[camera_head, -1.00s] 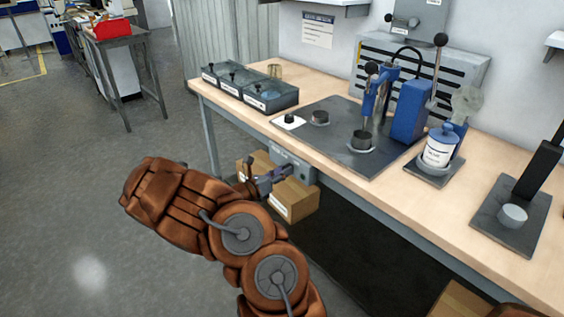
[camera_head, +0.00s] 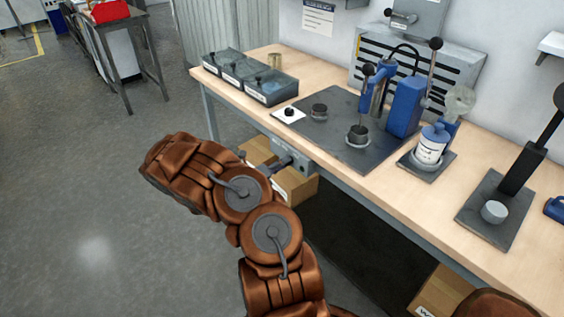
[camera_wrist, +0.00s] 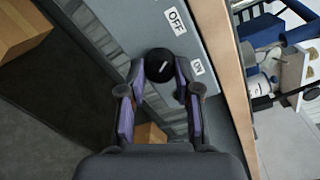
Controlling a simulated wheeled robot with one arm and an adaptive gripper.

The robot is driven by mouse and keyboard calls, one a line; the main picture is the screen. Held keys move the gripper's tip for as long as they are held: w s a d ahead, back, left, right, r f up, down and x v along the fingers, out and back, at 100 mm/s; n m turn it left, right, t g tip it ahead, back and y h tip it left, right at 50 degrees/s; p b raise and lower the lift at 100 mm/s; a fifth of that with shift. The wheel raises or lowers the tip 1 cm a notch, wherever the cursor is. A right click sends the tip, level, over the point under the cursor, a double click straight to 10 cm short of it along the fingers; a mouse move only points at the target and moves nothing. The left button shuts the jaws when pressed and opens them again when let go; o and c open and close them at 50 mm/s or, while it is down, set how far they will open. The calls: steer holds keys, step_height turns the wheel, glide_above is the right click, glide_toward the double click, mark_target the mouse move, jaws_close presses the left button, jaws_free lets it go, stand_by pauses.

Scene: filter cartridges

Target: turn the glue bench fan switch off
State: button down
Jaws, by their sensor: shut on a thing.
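The fan switch is a round black knob (camera_wrist: 159,65) on a grey box fixed under the bench's front edge. In the wrist view the OFF label (camera_wrist: 175,20) is above the knob and the ON label (camera_wrist: 197,67) is to its right. A small light mark shows on the knob's face, but I cannot tell surely which label it points to. My gripper (camera_wrist: 160,72) is shut on the knob, one finger on each side. In the head view the grey switch box (camera_head: 291,154) is in sight, with my gripper (camera_head: 282,166) at its front; the knob is hidden there.
The wooden bench top (camera_head: 440,205) is above the box and carries a press (camera_head: 405,105), a labelled bottle (camera_head: 432,143) and dark bins (camera_head: 250,80). Cardboard boxes (camera_head: 297,188) stand beneath. The floor at left (camera_head: 90,200) is clear.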

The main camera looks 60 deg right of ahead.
stand_by(0.5)
steer(key=c, duration=0.8)
jaws_free()
steer(key=f+v, duration=0.1)
steer(key=v, duration=1.1)
steer(key=shift+r, duration=0.45)
steer(key=shift+r, duration=0.1)
